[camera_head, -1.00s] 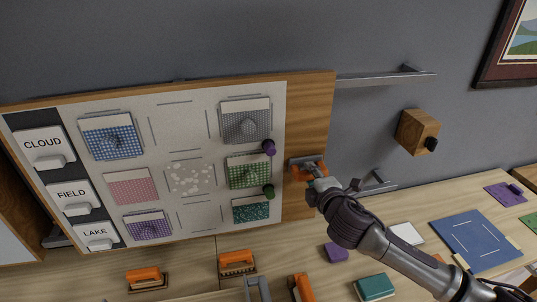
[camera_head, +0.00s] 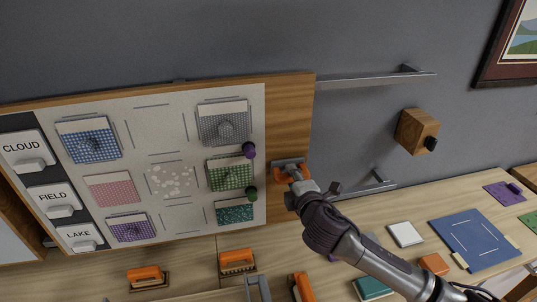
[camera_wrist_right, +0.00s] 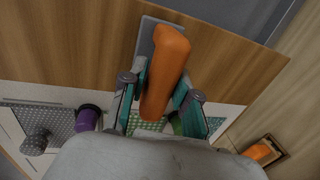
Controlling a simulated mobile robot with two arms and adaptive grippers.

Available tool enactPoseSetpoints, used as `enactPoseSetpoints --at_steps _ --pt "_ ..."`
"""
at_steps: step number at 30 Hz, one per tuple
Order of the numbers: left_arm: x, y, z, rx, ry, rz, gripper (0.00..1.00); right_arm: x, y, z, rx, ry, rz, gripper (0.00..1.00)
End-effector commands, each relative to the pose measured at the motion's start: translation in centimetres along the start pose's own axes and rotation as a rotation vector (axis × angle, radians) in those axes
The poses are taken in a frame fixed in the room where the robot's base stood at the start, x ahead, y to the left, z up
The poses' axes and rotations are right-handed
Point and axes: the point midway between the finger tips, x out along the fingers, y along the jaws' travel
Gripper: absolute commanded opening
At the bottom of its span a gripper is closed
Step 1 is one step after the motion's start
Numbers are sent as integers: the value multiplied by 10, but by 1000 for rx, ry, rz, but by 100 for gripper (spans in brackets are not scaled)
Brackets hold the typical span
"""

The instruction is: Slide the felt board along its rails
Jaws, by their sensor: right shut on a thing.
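The felt board (camera_head: 205,118) is a pale panel in a wooden frame with patterned fabric squares on it, mounted on the wall on metal rails (camera_head: 365,79). Its right wooden strip carries an orange handle (camera_head: 291,166) on a grey plate. My right gripper (camera_head: 294,178) is shut on this handle. In the right wrist view the orange handle (camera_wrist_right: 164,70) lies between the two teal-lined fingers. The fingers hide part of the handle. My left gripper is not in view.
Labels reading CLOUD (camera_head: 24,150), FIELD and LAKE run down the board's left end. A wooden block (camera_head: 416,131) with a black knob sits on the wall to the right. The table below holds a blue mat (camera_head: 472,243), a white tile (camera_head: 405,234) and several orange-handled tools.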

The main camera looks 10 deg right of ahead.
Motion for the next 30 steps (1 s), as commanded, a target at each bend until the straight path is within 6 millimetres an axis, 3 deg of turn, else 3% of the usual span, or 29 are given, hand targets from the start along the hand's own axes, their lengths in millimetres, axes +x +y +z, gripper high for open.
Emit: enactPoseSetpoints --at_steps 1,30 --pt "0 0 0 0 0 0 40 -1 -7 -6 5 8 -14 0" --pt "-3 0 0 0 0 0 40 -1 -7 -54 4 7 -14 0"
